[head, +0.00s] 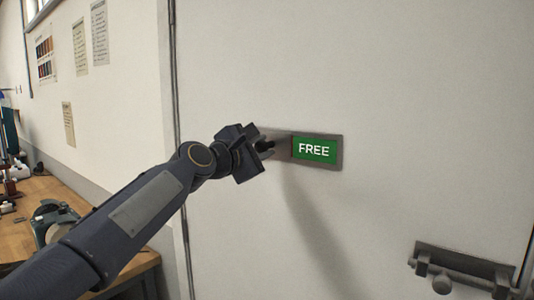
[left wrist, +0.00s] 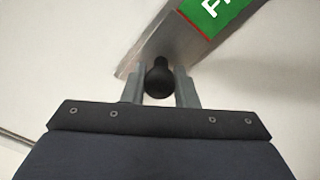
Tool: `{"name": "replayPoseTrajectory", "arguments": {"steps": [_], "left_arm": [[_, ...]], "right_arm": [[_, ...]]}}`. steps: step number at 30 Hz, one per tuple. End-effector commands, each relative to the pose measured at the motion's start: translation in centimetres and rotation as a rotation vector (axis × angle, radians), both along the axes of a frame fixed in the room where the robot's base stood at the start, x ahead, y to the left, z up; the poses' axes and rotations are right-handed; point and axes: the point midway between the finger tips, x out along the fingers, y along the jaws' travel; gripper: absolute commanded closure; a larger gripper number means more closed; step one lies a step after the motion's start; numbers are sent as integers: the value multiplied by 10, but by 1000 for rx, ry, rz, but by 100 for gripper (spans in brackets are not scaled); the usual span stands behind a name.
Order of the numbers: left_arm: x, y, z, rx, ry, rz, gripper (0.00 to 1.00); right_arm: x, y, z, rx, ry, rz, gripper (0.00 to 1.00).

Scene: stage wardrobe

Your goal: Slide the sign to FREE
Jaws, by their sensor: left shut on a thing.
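The sign (head: 318,150) is a grey metal plate on the pale door, with a green panel reading FREE in white at its right part. Part of the green panel (left wrist: 212,14) also shows at the top of the left wrist view. My left gripper (head: 266,146) is at the sign's left end. In the left wrist view my left gripper (left wrist: 160,78) has its two fingers on either side of a black round knob (left wrist: 159,80), shut on it. The gripper hides the sign's left end in the head view. My right gripper is not in view.
The white door (head: 400,80) fills the right side, with a metal bolt (head: 460,270) low at the right. A wooden workbench (head: 60,195) with several items stands at the left. Paper sheets hang on the left wall.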

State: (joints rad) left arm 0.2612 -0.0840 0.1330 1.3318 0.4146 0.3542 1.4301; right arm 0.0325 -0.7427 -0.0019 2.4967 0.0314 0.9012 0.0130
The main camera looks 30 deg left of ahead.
Motion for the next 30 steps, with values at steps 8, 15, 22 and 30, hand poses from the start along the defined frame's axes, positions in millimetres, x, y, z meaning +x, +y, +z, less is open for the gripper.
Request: {"name": "replayPoseTrajectory", "arguments": {"steps": [8, 15, 22, 30], "left_arm": [[0, 4, 1, 2, -2, 11, 71], [0, 3, 1, 1, -2, 8, 52], [-3, 3, 0, 1, -2, 6, 52], [-44, 4, -1, 2, -5, 9, 52]], "right_arm": [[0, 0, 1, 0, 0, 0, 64], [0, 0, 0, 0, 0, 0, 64], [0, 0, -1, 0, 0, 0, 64], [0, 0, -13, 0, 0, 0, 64]]}}
